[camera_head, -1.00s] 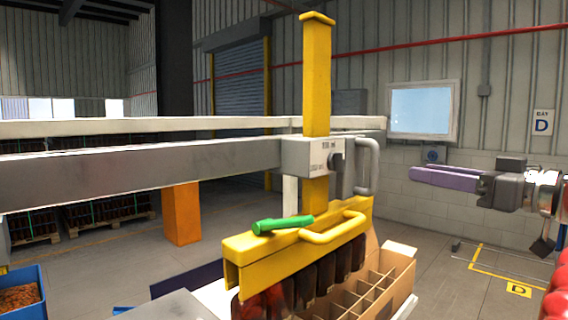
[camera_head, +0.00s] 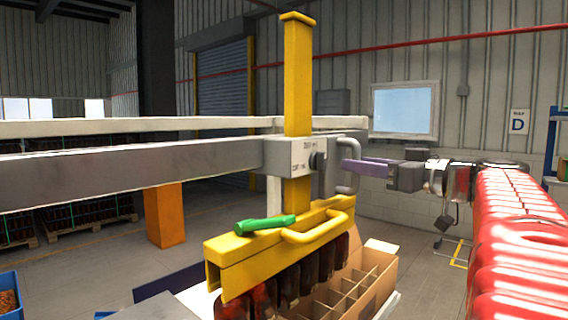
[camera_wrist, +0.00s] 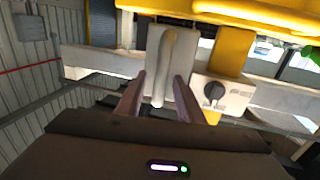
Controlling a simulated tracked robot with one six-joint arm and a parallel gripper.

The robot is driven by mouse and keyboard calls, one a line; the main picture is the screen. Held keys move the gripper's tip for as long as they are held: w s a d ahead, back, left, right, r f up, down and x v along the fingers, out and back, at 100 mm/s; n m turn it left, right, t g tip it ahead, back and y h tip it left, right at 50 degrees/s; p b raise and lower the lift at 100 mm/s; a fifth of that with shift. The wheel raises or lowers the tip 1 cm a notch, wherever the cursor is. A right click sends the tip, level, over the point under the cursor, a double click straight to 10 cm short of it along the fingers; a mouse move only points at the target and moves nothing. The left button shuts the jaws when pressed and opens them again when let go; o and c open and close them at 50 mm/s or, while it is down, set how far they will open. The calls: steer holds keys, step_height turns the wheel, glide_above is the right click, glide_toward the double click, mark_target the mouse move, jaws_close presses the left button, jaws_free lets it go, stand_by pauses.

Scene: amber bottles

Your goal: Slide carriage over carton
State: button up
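The carriage (camera_head: 291,158) is a grey block on the grey rail, with a yellow post through it, a dark knob and a grey loop handle (camera_head: 355,180). Below it a yellow lifting head (camera_head: 235,263) with a green lever holds a row of amber bottles (camera_head: 290,286). The open carton (camera_head: 386,290) with empty-looking divider cells is to their right; the bottles hide part of it. My gripper (camera_head: 350,166) has its purple fingers at the handle. In the wrist view my gripper (camera_wrist: 160,76) is open, one finger either side of the handle (camera_wrist: 166,58); contact is unclear.
The rail (camera_head: 130,174) and a pale beam run across the view. An orange post (camera_head: 165,215) stands behind, with bottle pallets at left. A blue bin (camera_head: 8,297) is at lower left. Floor between the carton and the back wall looks clear.

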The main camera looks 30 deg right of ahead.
steer(key=shift+w+a, duration=0.1)
steer(key=shift+w, duration=0.9)
steer(key=shift+c, duration=0.4)
jaws_close()
steer(key=shift+d, duration=0.25)
steer(key=shift+a, duration=0.2)
steer(key=shift+w+d, duration=0.1)
